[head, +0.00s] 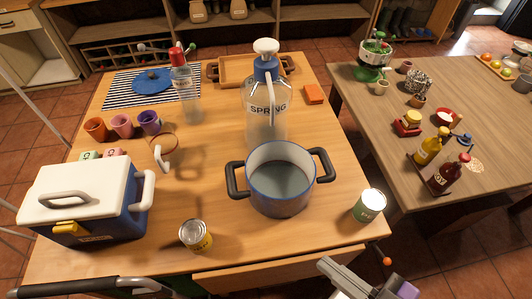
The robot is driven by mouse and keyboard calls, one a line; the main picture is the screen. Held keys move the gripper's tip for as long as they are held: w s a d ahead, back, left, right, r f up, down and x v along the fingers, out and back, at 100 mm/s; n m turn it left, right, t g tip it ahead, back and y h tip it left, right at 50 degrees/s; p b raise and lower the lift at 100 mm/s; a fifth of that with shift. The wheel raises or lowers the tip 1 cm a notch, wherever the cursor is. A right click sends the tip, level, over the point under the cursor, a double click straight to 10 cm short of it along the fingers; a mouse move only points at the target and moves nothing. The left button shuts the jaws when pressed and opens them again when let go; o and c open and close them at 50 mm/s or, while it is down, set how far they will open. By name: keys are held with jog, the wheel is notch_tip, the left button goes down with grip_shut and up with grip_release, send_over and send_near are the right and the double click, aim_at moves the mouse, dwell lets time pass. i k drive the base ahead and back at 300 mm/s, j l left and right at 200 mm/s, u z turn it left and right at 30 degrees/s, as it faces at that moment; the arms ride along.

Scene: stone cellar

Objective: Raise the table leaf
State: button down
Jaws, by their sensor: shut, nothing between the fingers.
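The table leaf (290,273) is a light wooden panel along the front edge of the near table (225,235). It appears to hang down below the tabletop, and its lower part is out of view. My gripper (362,287), grey with a purple part, is at the bottom edge, in front of the leaf's right end and apart from the things on the table. It is shut and empty; part of it is cut off by the frame.
Near the front edge stand a yellow-labelled can (196,236), a green-labelled can (369,205) and a blue pot (280,190). A cooler (88,200) stands at left. An orange ball (387,261) shows right of the leaf. Another table (390,135) is at right, with floor between.

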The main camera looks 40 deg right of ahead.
aim_at(286, 271)
jog(key=k+j+z, duration=0.1)
jog(key=k, duration=0.75)
